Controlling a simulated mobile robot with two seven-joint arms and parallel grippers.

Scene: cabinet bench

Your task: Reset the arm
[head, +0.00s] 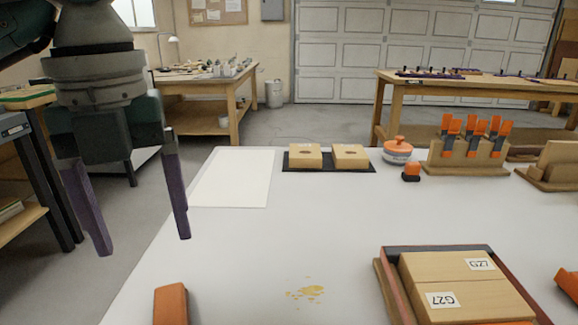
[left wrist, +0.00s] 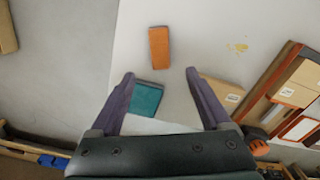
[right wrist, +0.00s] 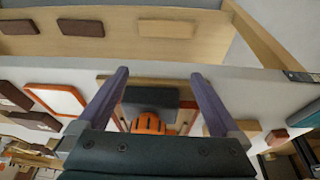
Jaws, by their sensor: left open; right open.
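My right gripper (right wrist: 158,72) shows only in the right wrist view. Its fingers are apart, and a dark block and an orange item (right wrist: 148,122) show between them, at a distance I cannot tell. The right arm is not in the head view.
The white bench (head: 240,240) holds a framed tray (head: 390,290) with wooden blocks, a dark mat (head: 328,168) with two blocks, an orange-lidded bowl (head: 397,151), and a rack of orange-handled tools (head: 468,168). An orange block (head: 171,304) lies at the front left. The bench's middle is mostly clear.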

